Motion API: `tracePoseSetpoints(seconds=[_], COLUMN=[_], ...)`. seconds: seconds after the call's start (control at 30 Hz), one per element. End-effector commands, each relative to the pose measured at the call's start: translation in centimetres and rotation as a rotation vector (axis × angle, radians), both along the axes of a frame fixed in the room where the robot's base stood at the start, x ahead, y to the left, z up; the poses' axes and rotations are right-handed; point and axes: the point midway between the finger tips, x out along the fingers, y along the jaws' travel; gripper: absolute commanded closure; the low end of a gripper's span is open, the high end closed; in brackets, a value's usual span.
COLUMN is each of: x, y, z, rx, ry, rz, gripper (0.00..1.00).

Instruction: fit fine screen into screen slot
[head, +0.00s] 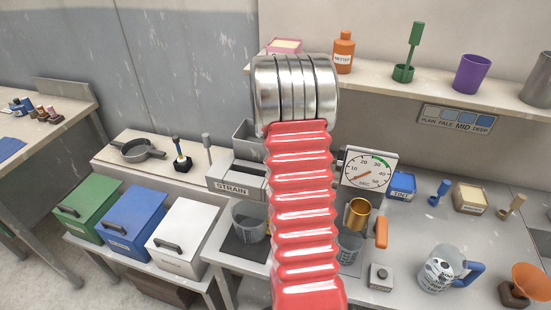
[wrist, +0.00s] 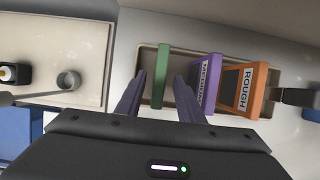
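In the wrist view a thin green screen (wrist: 161,72) stands in a tan holder (wrist: 190,56); its label does not show. My gripper (wrist: 160,80) is open, with one dark finger on each side of the green screen and a visible gap to it. A purple screen marked MEDIUM (wrist: 205,82) and an orange screen marked ROUGH (wrist: 243,90) stand to its right. In the head view a grey station marked STRAIN (head: 232,189) is left of my red arm; a screen slot cannot be made out. My arm hides the screens and gripper there.
The purple screen is close beside my right finger. In the head view, a dial (head: 367,172), an orange-handled cup (head: 358,213) and a jug (head: 440,270) stand right of my arm.

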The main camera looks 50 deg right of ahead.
Motion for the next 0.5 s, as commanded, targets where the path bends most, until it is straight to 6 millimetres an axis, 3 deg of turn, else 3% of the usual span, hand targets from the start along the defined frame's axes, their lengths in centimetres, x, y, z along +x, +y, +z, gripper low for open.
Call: tracePoseSetpoints(seconds=[0.13, 0.5], x=[0.2, 0.2], y=[-0.41, -0.47], z=[-1.06, -1.13], rx=[-0.001, -0.001], ry=[-0.001, -0.001], rz=[-0.001, -0.001], gripper=[0.66, 0.66])
